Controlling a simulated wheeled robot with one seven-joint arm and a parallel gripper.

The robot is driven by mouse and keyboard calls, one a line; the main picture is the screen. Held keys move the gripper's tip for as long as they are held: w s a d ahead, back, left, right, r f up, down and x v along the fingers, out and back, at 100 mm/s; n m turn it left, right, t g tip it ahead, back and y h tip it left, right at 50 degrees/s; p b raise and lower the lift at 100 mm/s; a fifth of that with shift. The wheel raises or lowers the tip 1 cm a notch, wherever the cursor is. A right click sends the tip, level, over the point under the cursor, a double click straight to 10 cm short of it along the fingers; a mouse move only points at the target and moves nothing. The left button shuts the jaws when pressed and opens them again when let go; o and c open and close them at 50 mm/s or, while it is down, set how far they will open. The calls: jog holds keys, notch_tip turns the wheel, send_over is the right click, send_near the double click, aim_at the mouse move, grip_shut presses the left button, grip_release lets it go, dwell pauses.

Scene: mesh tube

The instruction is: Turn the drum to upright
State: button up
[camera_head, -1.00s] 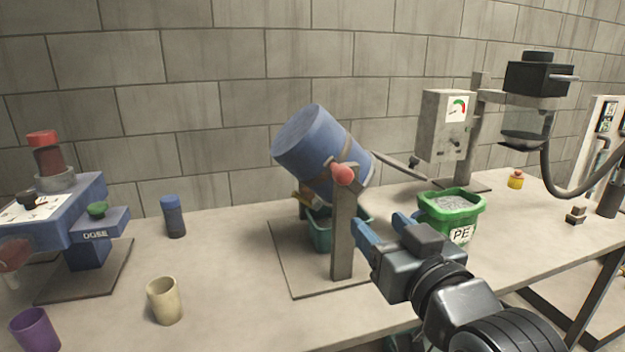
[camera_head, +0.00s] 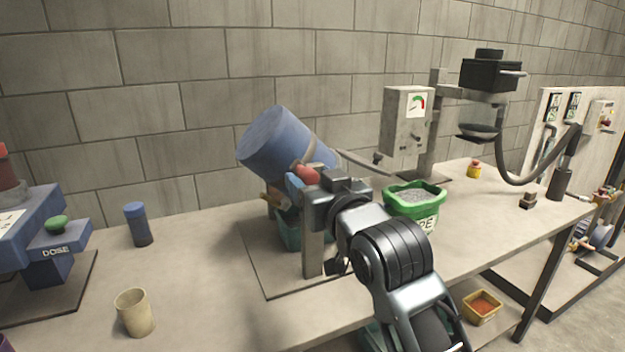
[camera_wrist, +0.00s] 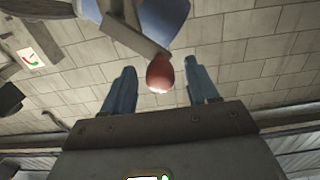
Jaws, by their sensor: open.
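The blue drum (camera_head: 278,145) hangs tilted on its stand, its closed end toward the upper left. Its grey stand post (camera_head: 312,245) rises from a flat base plate on the bench. A red knob (camera_head: 307,173) sits at the pivot side of the drum. My gripper (camera_head: 300,180) is at the knob, its body hiding part of the post and drum. In the wrist view the red knob (camera_wrist: 160,74) lies between the two blue fingers of my gripper (camera_wrist: 157,88), with gaps on both sides. The fingers are open.
A green PE bin (camera_head: 414,203) of grey granules stands right of the drum. A teal container (camera_head: 288,232) sits under the drum. A beige cup (camera_head: 134,312) and dark blue-capped bottle (camera_head: 138,226) stand left. The bench front is clear.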

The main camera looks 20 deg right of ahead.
grip_shut()
dwell(0.6)
